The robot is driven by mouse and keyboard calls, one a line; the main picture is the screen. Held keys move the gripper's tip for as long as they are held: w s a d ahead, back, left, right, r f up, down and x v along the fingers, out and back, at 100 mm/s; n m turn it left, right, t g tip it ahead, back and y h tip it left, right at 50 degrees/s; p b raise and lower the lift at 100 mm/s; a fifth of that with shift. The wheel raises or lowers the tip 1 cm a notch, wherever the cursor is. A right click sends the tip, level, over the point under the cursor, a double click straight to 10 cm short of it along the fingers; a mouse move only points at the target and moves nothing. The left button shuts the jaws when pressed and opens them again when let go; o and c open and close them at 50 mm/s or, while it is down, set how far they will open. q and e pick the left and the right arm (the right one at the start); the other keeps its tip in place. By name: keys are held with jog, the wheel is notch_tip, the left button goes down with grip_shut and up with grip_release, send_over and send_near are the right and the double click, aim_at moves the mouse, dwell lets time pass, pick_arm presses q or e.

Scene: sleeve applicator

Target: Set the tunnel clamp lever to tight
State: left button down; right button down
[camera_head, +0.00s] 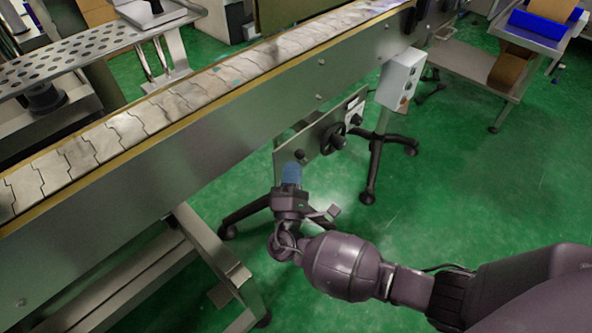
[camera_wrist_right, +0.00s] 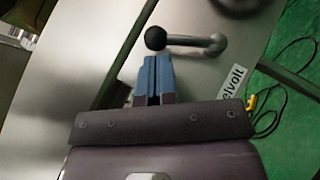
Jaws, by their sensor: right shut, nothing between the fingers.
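The clamp lever (camera_wrist_right: 190,40) shows in the right wrist view as a short grey arm with a black ball knob at its left end and a round pivot at its right end. It lies nearly level in that picture. In the head view a small black knob (camera_head: 299,155) on the steel side panel appears to be the same lever, partly hard to make out. My right gripper (camera_head: 291,170) is shut and empty, with its blue fingertips just below the knob. In the right wrist view the fingertips (camera_wrist_right: 154,62) are close under the ball knob; contact cannot be told. My left gripper is not in view.
A conveyor (camera_head: 160,105) runs diagonally above the panel. A black handwheel (camera_head: 333,138) sits right of the knob, with a grey control box (camera_head: 401,78) beyond it. Black stand legs (camera_head: 371,165) rest on the green floor, which is open to the right.

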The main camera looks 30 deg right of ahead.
aim_at(298, 158)
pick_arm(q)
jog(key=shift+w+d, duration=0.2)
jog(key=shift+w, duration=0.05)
pick_arm(e)
jog(key=shift+w+d+r, duration=0.1)
jog(key=shift+w+r, duration=0.05)
jog(key=m+g, duration=0.1)
jog(key=r+m+g+p, duration=0.1)
jog(key=d+r+m+g+p, duration=0.1)
jog(key=shift+w+r, duration=0.25)
jog(key=shift+w, duration=0.05)
jog(key=shift+d+r+m+g, duration=0.1)
jog(key=shift+d+m+g, duration=0.1)
jog(key=shift+m+g, duration=0.15)
jog(key=shift+d+m+g+y+p, duration=0.15)
jog(key=shift+m+g+y+p, duration=0.15)
jog(key=shift+m+g+p, duration=0.1)
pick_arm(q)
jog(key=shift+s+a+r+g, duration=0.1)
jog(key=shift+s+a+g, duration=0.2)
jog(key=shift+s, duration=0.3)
pick_arm(e)
jog(key=shift+f, duration=0.35)
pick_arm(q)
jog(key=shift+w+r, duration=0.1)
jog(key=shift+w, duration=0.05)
